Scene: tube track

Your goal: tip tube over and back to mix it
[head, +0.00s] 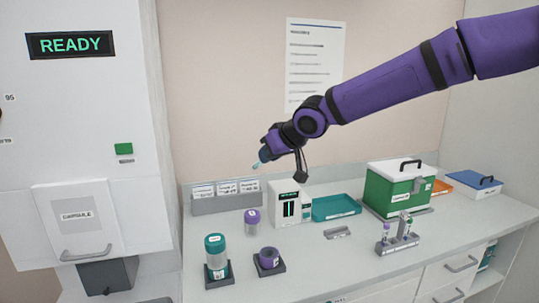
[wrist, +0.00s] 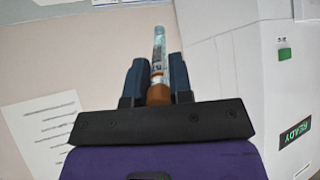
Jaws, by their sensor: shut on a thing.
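My gripper (head: 261,157) is raised in the air above the counter, in front of the back wall. In the wrist view my gripper (wrist: 156,75) is shut on a slim tube (wrist: 158,48) with an orange end between the dark fingers. The tube's clear, teal-tinted end points away from the wrist. In the head view only a small pale blue tip of the tube (head: 256,165) shows, slanting down to the left; the rest is hidden by the gripper. Purple-capped tubes (head: 387,232) stand in a grey rack on the counter at the right.
A teal-lidded jar (head: 216,257), a purple-lidded jar (head: 252,222) and a white device (head: 284,204) stand on the counter. A teal tray (head: 336,207) and a green box (head: 394,190) stand farther right. A white cabinet reading READY (head: 70,44) rises at left. The air around my gripper is clear.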

